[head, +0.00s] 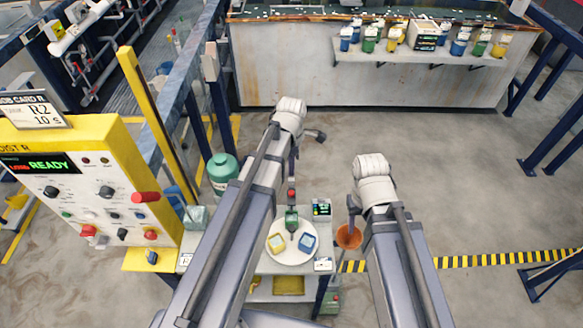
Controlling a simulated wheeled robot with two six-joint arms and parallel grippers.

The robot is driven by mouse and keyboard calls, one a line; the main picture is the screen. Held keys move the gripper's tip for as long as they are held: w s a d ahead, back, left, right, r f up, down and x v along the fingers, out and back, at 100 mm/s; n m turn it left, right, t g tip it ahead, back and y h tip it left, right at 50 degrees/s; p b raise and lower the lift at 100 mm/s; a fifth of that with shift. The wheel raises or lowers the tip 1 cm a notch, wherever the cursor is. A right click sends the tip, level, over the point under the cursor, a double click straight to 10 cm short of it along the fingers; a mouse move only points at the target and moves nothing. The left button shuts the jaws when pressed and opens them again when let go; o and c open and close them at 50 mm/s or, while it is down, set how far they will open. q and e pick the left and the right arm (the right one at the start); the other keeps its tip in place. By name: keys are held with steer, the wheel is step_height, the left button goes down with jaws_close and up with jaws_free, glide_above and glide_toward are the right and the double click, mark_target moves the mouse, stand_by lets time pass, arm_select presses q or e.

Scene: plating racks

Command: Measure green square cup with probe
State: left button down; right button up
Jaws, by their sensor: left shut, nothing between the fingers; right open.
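A green square cup (291,221) stands at the back of a round white plate (290,256) on the small table. A yellow square cup (276,243) and a blue square cup (308,242) sit on its front part. A small red-topped thing (291,194) shows just above and behind the green cup; I cannot tell whether it is the probe. A dark meter (321,208) with a lit display stands right of the green cup. My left gripper (293,176) is shut and empty, pointing down behind the green cup. My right gripper (351,218) is open, right of the meter, and looks empty.
An orange bucket (348,237) shows below my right gripper. A yellow control panel (75,190) reading READY stands at left, near a green tank (222,170). Several coloured cups stand on a back shelf (420,54). The floor at right is open.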

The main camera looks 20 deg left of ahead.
mark_target(291, 192)
arm_select(q)
step_height(291, 192, down, 10)
steer(key=b, duration=0.9)
steer(key=shift+f, duration=0.25)
